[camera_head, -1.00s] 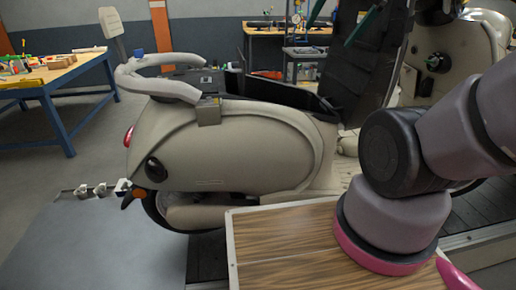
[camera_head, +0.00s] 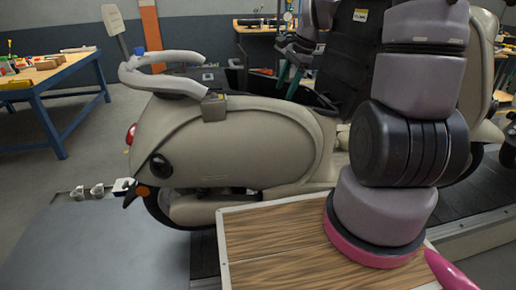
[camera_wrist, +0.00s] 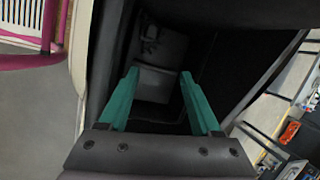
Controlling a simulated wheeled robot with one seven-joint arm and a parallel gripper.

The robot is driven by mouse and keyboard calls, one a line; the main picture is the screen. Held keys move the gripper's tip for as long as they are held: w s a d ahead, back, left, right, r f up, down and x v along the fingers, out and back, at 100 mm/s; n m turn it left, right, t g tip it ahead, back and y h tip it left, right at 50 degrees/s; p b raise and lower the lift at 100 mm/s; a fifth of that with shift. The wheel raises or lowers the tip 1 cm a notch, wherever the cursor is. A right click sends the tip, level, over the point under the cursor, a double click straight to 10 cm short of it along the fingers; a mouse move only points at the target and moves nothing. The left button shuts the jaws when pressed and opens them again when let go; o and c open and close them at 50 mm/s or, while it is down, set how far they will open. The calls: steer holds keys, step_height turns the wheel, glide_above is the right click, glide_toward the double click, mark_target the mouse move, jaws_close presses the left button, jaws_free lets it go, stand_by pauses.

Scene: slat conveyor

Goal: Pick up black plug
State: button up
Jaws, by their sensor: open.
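I cannot make out a black plug for sure in either view. The beige scooter (camera_head: 240,150) stands with its black seat (camera_head: 352,60) raised and its dark storage well (camera_head: 270,92) open. My gripper (camera_head: 290,80) shows its green fingers over this well. In the wrist view, my gripper (camera_wrist: 160,74) is open, with nothing visibly held between its fingers. Beyond the fingertips is the dark well, with a dim grey box-like shape (camera_wrist: 156,82) inside. Much of the well is too dark to read.
The raised seat stands close beside my gripper. A blue-framed workbench (camera_head: 50,82) with tools is at the left. Another beige scooter (camera_head: 484,70) is partly hidden behind my arm at the right. The slat conveyor (camera_head: 483,210) runs beneath.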

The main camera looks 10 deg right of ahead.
steer(key=a+f+m, duration=0.1)
steer(key=a+f, duration=0.1)
steer(key=f, duration=0.3)
steer(key=a+f+m+g+y, duration=0.1)
steer(key=f, duration=0.4)
steer(key=a+f+g, duration=0.1)
steer(key=a+f, duration=0.1)
steer(key=f, duration=0.3)
steer(key=shift+w+a+f+m+y, duration=0.2)
steer(key=shift+w+a+m+y, duration=0.1)
steer(key=shift+m, duration=0.1)
steer(key=shift+w+x, duration=0.15)
steer(key=shift+x, duration=1.2)
steer(key=shift+w+x, duration=0.1)
steer(key=shift+x, duration=1.25)
steer(key=shift+d, duration=0.2)
jaws_close()
